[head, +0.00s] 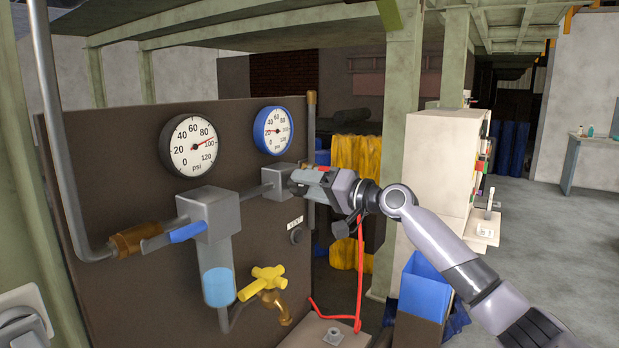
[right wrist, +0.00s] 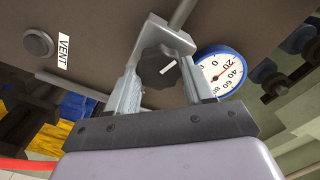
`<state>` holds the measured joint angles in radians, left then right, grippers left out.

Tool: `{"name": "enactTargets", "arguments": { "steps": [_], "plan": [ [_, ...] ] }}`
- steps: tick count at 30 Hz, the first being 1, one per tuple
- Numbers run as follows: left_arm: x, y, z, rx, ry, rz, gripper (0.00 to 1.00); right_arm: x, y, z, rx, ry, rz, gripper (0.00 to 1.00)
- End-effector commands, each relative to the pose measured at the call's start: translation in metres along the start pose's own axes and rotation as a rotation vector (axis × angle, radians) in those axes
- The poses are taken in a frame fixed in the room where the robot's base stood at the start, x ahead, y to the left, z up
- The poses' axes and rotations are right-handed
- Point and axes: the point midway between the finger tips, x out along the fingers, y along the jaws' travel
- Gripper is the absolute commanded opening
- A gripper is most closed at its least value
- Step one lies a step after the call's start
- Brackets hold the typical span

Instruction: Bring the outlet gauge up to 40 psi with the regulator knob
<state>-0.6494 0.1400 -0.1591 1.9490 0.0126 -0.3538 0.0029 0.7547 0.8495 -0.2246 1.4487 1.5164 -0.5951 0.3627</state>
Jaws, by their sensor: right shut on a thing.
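The blue-rimmed gauge (head: 272,130) is on the brown panel above the grey regulator block (head: 278,180); its red needle looks near 20 psi. The same blue gauge also shows in the right wrist view (right wrist: 221,74). The dark, lobed regulator knob (right wrist: 158,66) has a white mark and sits between my right fingers. My right gripper (head: 299,183) is shut on the knob, which it hides in the head view. A black-rimmed gauge (head: 190,146) at the left reads about 90 psi. My left gripper is not in view.
Left of the regulator are a filter block (head: 208,213) with a blue bowl and a blue-handled valve (head: 186,232). Below are a yellow tap handle (head: 262,284) and a round VENT button (head: 297,235). A red hose (head: 360,275) hangs near my right arm.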

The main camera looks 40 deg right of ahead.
Motion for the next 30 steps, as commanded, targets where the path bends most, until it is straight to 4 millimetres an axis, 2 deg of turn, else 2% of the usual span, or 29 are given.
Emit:
{"name": "enactTargets", "arguments": {
  "steps": [12, 29, 30],
  "plan": [
    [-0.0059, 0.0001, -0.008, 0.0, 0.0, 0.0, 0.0, -0.0001, 0.0005, -0.0002, 0.2, 0.0, 0.0, 0.21],
    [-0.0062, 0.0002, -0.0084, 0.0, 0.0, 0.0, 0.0, 0.0, 0.001, 0.0002, 0.228, 0.0, 0.0, 0.21],
    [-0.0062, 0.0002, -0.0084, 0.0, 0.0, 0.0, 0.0, 0.0, 0.001, 0.0002, 0.228, 0.0, 0.0, 0.61]
  ]
}}
